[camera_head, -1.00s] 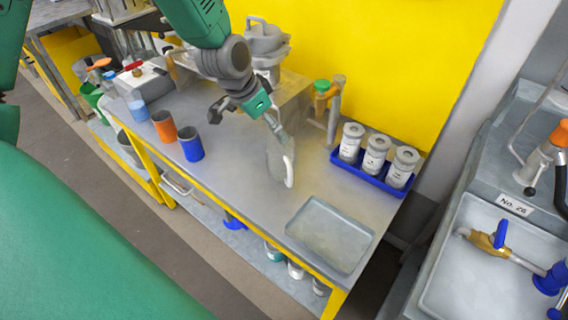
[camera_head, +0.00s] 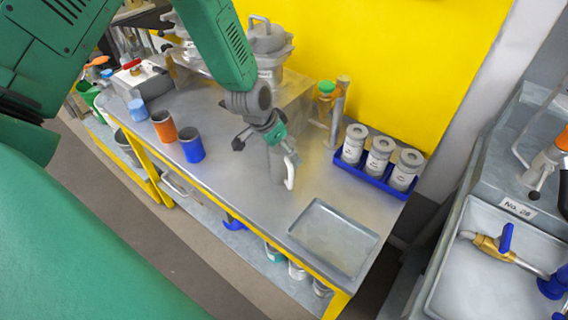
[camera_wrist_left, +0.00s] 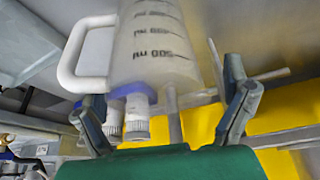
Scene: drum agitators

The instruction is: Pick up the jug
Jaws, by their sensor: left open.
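The jug (camera_head: 276,167) stands upright on the metal bench, pale and translucent, with its white handle (camera_head: 290,172) toward the right. In the left wrist view the jug (camera_wrist_left: 155,45) shows large with dark graduation marks, and its handle (camera_wrist_left: 78,55) is on the left. My left gripper (camera_head: 282,152) is over the jug's upper part in the head view and hides some of it. In the left wrist view my left gripper (camera_wrist_left: 165,95) is open, with its fingers spread toward either side of the jug. Contact cannot be told. My right gripper is not in view.
A blue rack (camera_head: 372,182) with three white bottles stands right of the jug. A shallow metal tray (camera_head: 333,238) lies at the front right. Orange (camera_head: 163,126) and blue (camera_head: 192,149) cups stand to the left. A stand with a green top (camera_head: 327,88) is behind.

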